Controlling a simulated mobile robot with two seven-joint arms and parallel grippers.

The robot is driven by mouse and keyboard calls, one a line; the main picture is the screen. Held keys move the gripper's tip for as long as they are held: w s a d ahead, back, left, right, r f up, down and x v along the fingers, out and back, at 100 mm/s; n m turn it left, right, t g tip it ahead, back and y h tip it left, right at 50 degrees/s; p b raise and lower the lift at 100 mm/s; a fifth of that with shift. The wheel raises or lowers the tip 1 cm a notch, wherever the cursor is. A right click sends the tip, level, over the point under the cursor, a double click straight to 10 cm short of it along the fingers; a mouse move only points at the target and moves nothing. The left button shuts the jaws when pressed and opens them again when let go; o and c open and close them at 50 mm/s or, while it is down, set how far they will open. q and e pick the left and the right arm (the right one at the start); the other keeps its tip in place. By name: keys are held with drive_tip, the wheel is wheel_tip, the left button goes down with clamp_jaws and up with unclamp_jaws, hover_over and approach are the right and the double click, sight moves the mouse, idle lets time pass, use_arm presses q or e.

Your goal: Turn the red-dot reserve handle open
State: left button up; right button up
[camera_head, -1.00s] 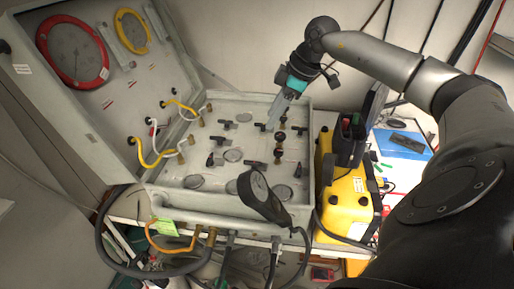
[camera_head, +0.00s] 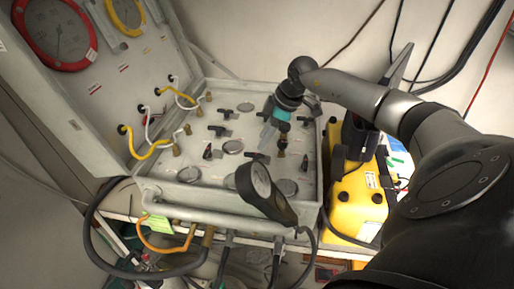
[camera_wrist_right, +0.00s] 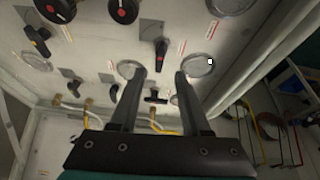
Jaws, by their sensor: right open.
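A small black handle (camera_wrist_right: 161,52) with a red mark near its top lies just beyond my fingertips in the right wrist view, lined up with the gap between them. It appears to be the dark handle (camera_head: 257,157) in the head view. My right gripper (camera_wrist_right: 161,75) is open and empty. In the head view the right gripper (camera_head: 266,142) hangs low over the right half of the valve panel (camera_head: 150,188); contact cannot be told. A second black handle (camera_wrist_right: 157,97) with a red mark shows between the fingers, farther toward the lid. My left gripper is not in view.
Black round knobs (camera_wrist_right: 122,10) stand near the handle. The open lid with yellow hoses (camera_head: 150,150) is at left. A yellow case (camera_head: 358,215) stands to the right.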

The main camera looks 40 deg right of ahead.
sight(254, 154)
drive_tip(key=shift+x, duration=2.8)
drive_tip(key=shift+c, duration=0.4)
clamp_jaws()
